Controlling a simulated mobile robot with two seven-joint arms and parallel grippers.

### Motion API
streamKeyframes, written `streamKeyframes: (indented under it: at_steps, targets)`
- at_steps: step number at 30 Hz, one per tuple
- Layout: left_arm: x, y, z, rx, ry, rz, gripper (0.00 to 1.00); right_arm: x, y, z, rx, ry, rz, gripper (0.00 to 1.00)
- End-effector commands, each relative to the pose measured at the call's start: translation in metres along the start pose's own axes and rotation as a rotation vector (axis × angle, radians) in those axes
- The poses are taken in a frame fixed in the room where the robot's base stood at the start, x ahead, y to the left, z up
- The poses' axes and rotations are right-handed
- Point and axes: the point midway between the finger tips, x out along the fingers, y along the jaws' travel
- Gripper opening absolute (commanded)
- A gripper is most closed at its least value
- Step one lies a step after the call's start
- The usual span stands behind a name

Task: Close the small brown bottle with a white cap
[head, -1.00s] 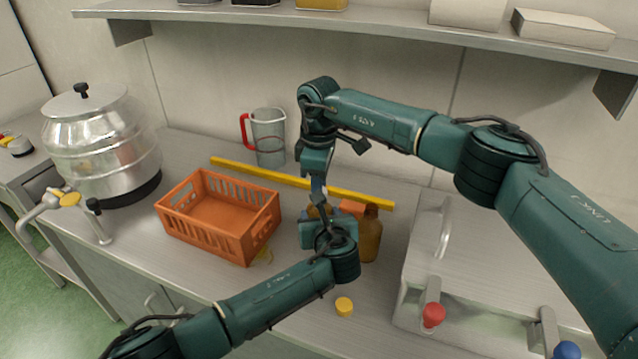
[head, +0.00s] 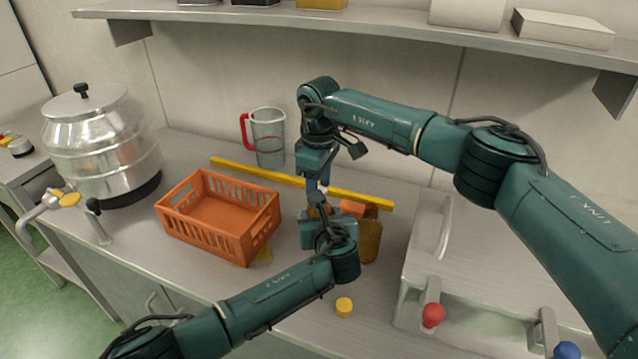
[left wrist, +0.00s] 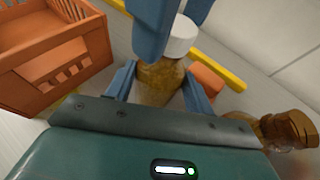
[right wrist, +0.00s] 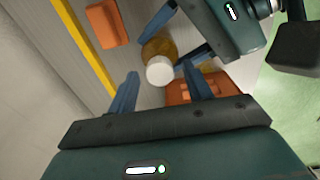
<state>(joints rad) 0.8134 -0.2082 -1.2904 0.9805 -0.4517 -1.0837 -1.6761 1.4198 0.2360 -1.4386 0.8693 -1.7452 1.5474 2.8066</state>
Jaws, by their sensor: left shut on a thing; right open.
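The small brown bottle (left wrist: 160,82) stands upright between the fingers of my left gripper (left wrist: 160,88), which is shut on it. A white cap (left wrist: 180,36) sits on its mouth; how tightly it is seated cannot be told. The right wrist view shows the cap (right wrist: 160,70) from above, with the bottle (right wrist: 158,47) under it. My right gripper (right wrist: 163,92) is open just above the cap, a finger to either side, apart from it. In the head view my left gripper (head: 320,228) and wrist mostly hide the bottle.
A larger brown bottle (head: 370,238) stands right of my left gripper, by an orange block (head: 352,208). A yellow bar (head: 260,176) lies behind. An orange crate (head: 232,246) is at left, a grey lidded machine (head: 490,270) at right.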

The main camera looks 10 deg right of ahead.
Motion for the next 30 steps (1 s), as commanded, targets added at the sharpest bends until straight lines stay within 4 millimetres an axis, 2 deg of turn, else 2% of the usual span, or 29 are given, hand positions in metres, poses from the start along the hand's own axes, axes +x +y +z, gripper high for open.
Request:
streamKeyframes:
  at_steps: [5, 12, 20, 23, 26, 30]
  targets:
    - [0.000, 0.000, -0.001, 0.000, 0.002, 0.001, 0.00, -0.012, 0.001, 0.000, 0.000, 0.002, 0.001, 0.50]
    - [0.000, 0.000, -0.001, 0.000, 0.002, 0.001, 0.00, -0.043, 0.001, 0.000, 0.000, 0.001, 0.001, 0.50]
    - [0.000, 0.000, -0.001, 0.000, 0.002, 0.001, 0.00, -0.045, 0.000, 0.000, 0.000, 0.000, 0.000, 0.50]
    - [0.000, 0.000, -0.001, 0.000, 0.002, 0.001, 0.00, -0.045, 0.000, 0.000, -0.009, 0.000, 0.000, 0.47]
    - [0.000, 0.000, -0.001, 0.000, 0.002, 0.001, 0.00, -0.045, 0.000, 0.000, -0.066, 0.000, 0.000, 0.47]
    - [0.000, 0.000, -0.001, 0.000, 0.002, 0.001, 0.00, -0.047, 0.000, 0.000, -0.266, 0.000, 0.000, 0.47]
